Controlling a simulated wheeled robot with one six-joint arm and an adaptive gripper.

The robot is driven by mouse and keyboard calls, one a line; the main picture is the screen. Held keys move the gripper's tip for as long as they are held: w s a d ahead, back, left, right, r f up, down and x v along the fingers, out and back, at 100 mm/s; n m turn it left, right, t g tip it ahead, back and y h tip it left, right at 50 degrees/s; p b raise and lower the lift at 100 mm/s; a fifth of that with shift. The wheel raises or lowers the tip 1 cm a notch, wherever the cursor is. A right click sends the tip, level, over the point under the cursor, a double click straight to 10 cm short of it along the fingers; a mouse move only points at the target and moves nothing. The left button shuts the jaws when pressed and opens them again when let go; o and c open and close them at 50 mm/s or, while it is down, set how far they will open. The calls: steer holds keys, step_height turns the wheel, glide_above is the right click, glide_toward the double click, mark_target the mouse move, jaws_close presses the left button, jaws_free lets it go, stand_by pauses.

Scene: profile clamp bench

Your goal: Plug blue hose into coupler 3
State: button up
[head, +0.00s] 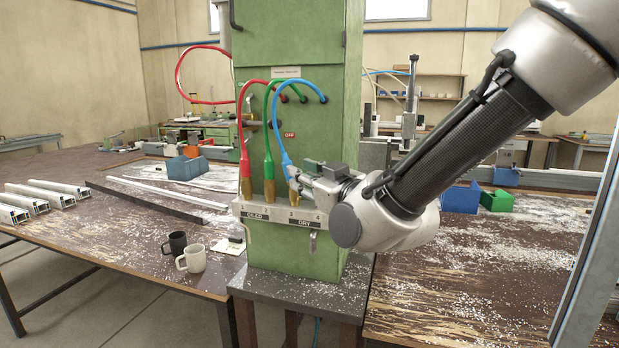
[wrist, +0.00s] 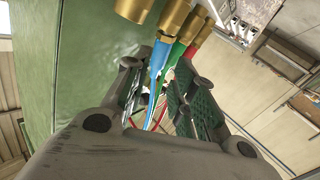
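The blue hose (head: 281,130) arches down from the green cabinet to a brass end at coupler 3, on the block labelled 3 (head: 291,217). I cannot tell whether it is fully seated. In the wrist view, the blue hose (wrist: 156,66) runs between my fingers to the brass (wrist: 173,18). My gripper (wrist: 160,90) is around it with fingers apart and gaps beside the hose. In the head view, my gripper (head: 308,180) comes in from the right at the brass end.
A green hose (head: 267,150) and a red hose (head: 244,140) stand close to the left, at couplers 2 and 1. The green cabinet (head: 290,50) rises behind. Two mugs (head: 192,258) stand on the table at left. Open space lies to the right.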

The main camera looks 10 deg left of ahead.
mark_target(290, 162)
steer(key=x, duration=0.7)
steer(key=shift+w, duration=0.1)
steer(key=shift+c, duration=0.4)
jaws_close()
steer(key=shift+c, duration=1.6)
jaws_free()
jaws_close()
steer(key=shift+r, duration=0.75)
steer(key=shift+r, duration=1.35)
